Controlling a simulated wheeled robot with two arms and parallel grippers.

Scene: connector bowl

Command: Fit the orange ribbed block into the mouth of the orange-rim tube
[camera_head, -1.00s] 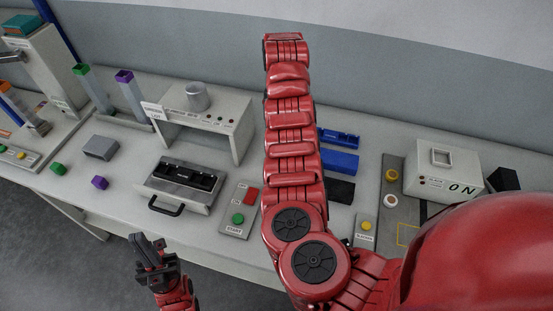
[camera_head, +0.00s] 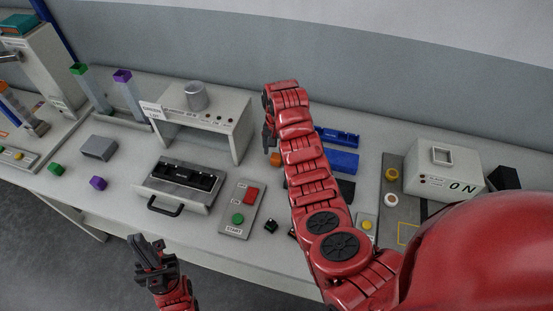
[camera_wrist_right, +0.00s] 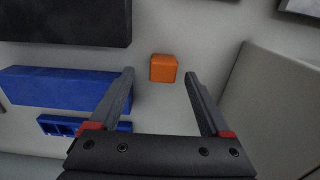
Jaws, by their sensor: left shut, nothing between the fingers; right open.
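The orange ribbed block (camera_wrist_right: 163,68) sits on the table in the right wrist view, just ahead of and between the fingertips, with nothing gripping it. In the head view the block (camera_head: 276,159) is partly hidden by my right arm. My right gripper (camera_wrist_right: 159,75) is open and empty; in the head view it (camera_head: 268,137) points down beside the block. My left gripper (camera_head: 150,250) is shut and empty, in front of the table's front edge. A tube with orange at its upper end (camera_head: 22,110) leans at the far left, partly cut off by the picture edge.
Green-rim (camera_head: 88,85) and purple-rim (camera_head: 129,92) tubes stand at the back left. A drawer unit (camera_head: 184,183) and a button panel (camera_head: 241,208) are left of my right arm. Blue parts (camera_wrist_right: 60,90) and a black block (camera_wrist_right: 65,20) lie near the orange block.

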